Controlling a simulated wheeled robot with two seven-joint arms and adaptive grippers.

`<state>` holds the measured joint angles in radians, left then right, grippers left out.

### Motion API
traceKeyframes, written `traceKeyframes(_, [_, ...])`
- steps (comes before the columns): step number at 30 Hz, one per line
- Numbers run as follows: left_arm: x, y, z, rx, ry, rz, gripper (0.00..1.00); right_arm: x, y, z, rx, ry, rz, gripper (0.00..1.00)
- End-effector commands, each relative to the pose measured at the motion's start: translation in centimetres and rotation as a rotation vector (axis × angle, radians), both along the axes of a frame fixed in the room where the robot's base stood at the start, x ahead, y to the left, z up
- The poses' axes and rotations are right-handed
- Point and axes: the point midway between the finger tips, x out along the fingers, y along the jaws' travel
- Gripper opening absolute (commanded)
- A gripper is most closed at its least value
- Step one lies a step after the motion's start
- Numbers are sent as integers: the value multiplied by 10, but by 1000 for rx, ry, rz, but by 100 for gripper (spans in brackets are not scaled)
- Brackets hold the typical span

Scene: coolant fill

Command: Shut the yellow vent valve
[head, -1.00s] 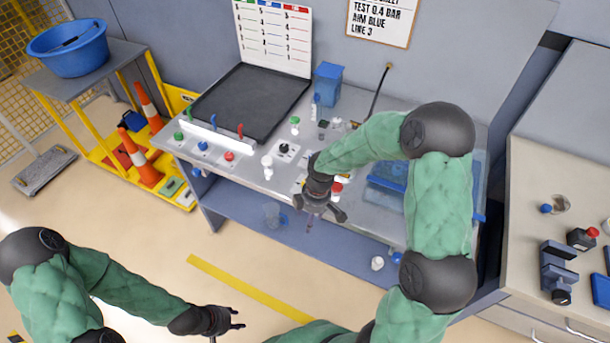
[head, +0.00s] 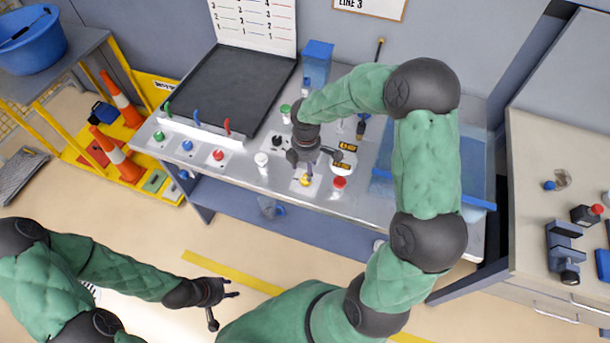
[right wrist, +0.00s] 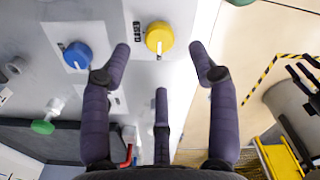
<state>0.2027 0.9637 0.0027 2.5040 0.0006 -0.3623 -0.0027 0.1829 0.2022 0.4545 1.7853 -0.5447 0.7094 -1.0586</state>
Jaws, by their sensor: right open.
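The yellow vent valve (head: 305,180) is a round knob on a white plate near the bench's front edge. In the right wrist view the yellow knob (right wrist: 159,36) carries a pale pointer lying roughly up and down in the picture. My right gripper (head: 312,162) is above and slightly behind it, pointing down, open and empty. In the wrist view its fingertips (right wrist: 160,62) are spread to either side below the knob, apart from it. My left gripper (head: 222,298) hangs in front of the bench over the floor, its fingers spread and empty.
A blue knob (right wrist: 77,55) sits beside the yellow one in the wrist view. A red-capped part (head: 339,183), a white-capped part (head: 262,159) and a red knob (head: 218,155) stand nearby. A black tray (head: 238,90) lies behind left, a blue container (head: 317,62) at the back.

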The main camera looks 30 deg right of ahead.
Motion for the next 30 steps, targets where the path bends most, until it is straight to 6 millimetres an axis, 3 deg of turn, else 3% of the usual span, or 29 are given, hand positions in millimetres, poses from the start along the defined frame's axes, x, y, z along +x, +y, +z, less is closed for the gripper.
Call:
traceKeyframes(3, [0, 0, -6, 0, -1, 0, 40, -1, 0, -24, 0, 4, 1, 60])
traceKeyframes(9, [1, 0, -10, 0, -1, 0, 40, 0, 0, -49, 1, 2, 0, 60])
traceKeyframes(23, [1, 0, -11, 0, -1, 0, 40, 0, 0, -59, 0, 0, -1, 60])
traceKeyframes(29, [1, 0, -11, 0, -1, 0, 40, 0, 0, -59, 1, 0, -1, 6])
traceKeyframes(30, [1, 0, -11, 0, -1, 0, 40, 0, 0, -59, 1, 0, -1, 4])
